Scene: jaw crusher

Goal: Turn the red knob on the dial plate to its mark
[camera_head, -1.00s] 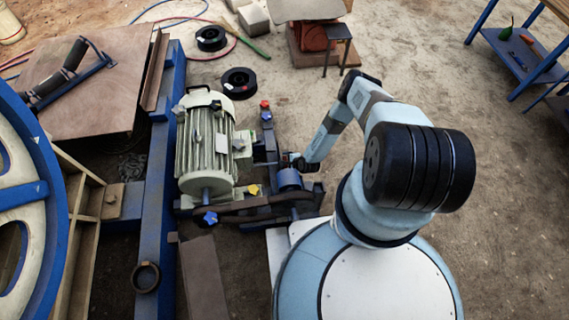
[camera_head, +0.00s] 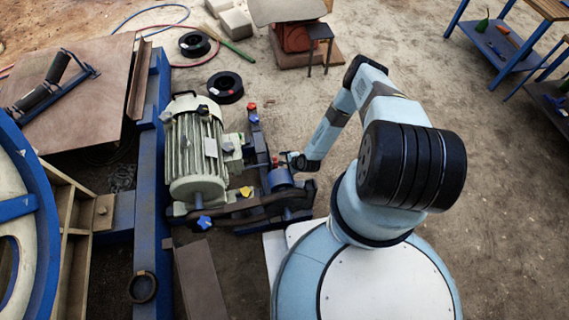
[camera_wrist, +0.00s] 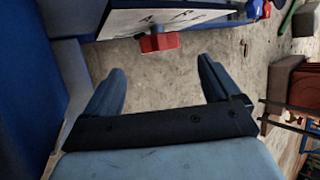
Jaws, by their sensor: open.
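The red knob (camera_wrist: 160,42) shows in the wrist view, sticking out from the lower edge of a white dial plate (camera_wrist: 150,19) with black letters on it. My gripper (camera_wrist: 158,88) is open, its two fingers wide apart with bare ground seen between them. The knob lies beyond the fingertips, between their lines and apart from both. In the head view my gripper (camera_head: 291,160) is beside the motor's blue frame, and a small red spot (camera_head: 275,161) there seems to be the knob. The mark cannot be made out.
A pale green motor (camera_head: 194,150) stands left of my gripper on a blue frame. Another red knob (camera_head: 252,106), a yellow knob (camera_head: 246,191) and a blue knob (camera_head: 204,222) are around it. Black spools (camera_head: 225,86) lie behind. Open ground is at the right.

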